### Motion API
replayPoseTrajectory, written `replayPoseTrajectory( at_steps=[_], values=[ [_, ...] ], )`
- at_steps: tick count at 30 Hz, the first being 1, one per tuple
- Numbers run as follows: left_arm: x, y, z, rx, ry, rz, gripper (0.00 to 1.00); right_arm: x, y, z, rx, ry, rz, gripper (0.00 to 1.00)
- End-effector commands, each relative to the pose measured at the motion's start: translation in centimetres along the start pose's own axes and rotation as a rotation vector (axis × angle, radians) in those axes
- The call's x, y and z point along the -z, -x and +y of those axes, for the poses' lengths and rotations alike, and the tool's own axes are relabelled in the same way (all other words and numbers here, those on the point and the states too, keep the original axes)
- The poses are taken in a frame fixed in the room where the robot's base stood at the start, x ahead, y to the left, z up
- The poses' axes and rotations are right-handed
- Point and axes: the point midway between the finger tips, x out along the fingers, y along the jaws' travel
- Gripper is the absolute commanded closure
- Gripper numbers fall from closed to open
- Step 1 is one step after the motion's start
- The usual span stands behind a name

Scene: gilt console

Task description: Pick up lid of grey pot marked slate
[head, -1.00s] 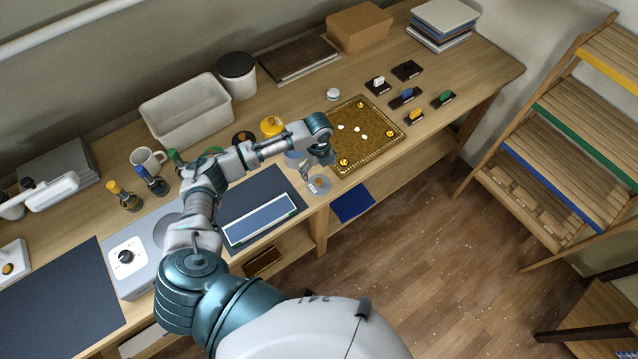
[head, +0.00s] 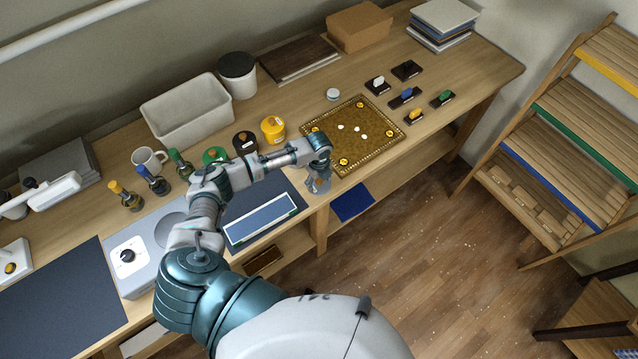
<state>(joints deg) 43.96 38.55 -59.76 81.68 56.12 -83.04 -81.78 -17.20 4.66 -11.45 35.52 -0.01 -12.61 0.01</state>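My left gripper (head: 318,186) hangs at the front edge of the table, just left of the gilt tray. A grey shape shows at its fingers, where the grey pot stands; the pot and its lid are almost wholly hidden by the gripper. I cannot read a slate label or tell whether the fingers are open or shut on the lid. Other lidded pots stand behind my arm: a yellow pot (head: 273,129), a black pot (head: 245,143) and a green pot (head: 212,156). My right gripper is out of view.
The gilt tray (head: 375,157) holds small white and yellow pieces. A dark mat with a blue-white panel (head: 260,220) lies beneath my forearm. A white bin (head: 187,112), a mug (head: 148,160) and small bottles (head: 152,180) stand behind.

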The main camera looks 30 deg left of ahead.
Motion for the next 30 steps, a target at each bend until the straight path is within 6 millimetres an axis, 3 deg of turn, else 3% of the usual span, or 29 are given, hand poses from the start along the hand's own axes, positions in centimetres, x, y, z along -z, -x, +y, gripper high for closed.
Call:
replayPoseTrajectory(
  at_steps=[1, 6, 7, 20, 28, 30],
  values=[
    [0.0, 0.0, 0.0, 0.000, 0.000, 0.000, 0.55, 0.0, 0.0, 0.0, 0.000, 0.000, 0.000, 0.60],
    [0.0, -0.1, 0.0, -0.001, 0.000, 0.000, 0.97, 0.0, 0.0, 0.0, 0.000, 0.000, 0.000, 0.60],
    [0.0, -0.1, 0.0, -0.002, 0.000, 0.000, 1.00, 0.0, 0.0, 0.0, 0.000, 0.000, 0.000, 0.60],
    [0.1, 0.1, 0.1, -0.006, -0.001, 0.003, 1.00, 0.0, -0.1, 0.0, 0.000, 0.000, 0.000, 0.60],
    [0.0, 3.4, 0.0, 0.002, -0.001, 0.000, 1.00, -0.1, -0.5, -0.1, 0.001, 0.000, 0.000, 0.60],
    [1.0, 3.5, 0.8, -0.003, -0.004, 0.002, 1.00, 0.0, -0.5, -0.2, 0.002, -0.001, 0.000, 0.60]
  ],
)
